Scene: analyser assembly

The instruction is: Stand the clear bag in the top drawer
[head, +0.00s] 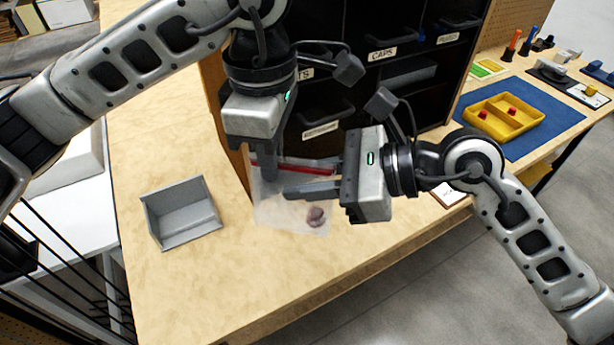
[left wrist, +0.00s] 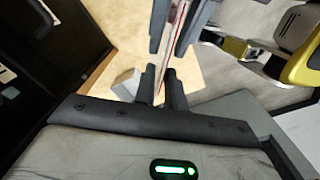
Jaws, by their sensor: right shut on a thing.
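The clear bag (head: 290,212) has a red strip along its top edge and a small dark reddish thing low inside. It hangs upright above the wooden table in the head view. My right gripper (head: 287,188) is shut on the bag's upper part from the right. My left gripper (head: 266,172) points down at the bag's upper left; its fingers (left wrist: 162,85) stand apart on either side of the bag's edge (left wrist: 172,40) in the left wrist view. The black drawer cabinet (head: 345,85) stands behind the grippers. Its top is cut off, and my left arm hides part of its front.
An empty grey bin (head: 183,222) stands on the table at left. A yellow divided tray (head: 505,117) with red pieces lies on a blue mat (head: 562,115) at right. The table's front edge runs below the bag. Bare tabletop lies around the grey bin.

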